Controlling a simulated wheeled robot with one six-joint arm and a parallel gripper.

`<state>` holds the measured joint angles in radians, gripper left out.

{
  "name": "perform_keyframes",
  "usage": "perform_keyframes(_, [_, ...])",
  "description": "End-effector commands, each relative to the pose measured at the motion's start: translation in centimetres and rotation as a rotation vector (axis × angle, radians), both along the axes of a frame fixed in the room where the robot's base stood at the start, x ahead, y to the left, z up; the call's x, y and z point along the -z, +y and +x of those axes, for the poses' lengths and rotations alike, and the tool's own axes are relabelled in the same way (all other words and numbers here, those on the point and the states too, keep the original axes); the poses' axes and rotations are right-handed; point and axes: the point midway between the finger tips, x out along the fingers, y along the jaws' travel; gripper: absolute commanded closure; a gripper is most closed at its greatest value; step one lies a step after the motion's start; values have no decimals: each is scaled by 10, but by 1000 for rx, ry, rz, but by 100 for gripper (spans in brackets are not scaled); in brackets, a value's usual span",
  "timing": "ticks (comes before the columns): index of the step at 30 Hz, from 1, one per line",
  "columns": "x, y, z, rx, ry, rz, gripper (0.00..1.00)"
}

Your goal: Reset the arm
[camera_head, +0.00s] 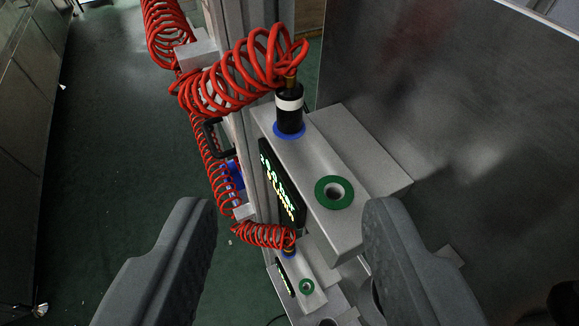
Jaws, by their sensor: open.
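My gripper (288,225) shows at the bottom of the view, with its two dark grey fingers wide apart. It is open and nothing is between the fingers. Beyond and between them stands a grey metal box (318,170) on a post. Its top has a green ring (334,192) around a hole. A black plug with a white band (289,108) stands upright in a blue ring (289,130) on the same box. The right finger overlaps the box's near right edge in the picture; I cannot tell whether they touch.
Red coiled hoses (215,88) hang along the metal post, one leading to the plug. A lower, similar box (300,290) has another green ring. A large metal panel (470,130) stands at the right. Dark green floor (120,130) lies open at the left, beside grey cabinets (28,110).

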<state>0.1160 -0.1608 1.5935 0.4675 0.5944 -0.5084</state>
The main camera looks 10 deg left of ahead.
Motion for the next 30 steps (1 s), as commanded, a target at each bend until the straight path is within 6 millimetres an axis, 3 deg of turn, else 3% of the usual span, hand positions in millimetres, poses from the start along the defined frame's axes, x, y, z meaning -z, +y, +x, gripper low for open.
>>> perform_keyframes(5, [1,3,-23,16,-13,0,54])
perform_keyframes(14, [18,10,-113,84,-77,-1,54])
perform_keyframes(22, [46,16,-195,129,-150,3,54])
perform_keyframes(30, [88,20,-272,156,-230,13,54])
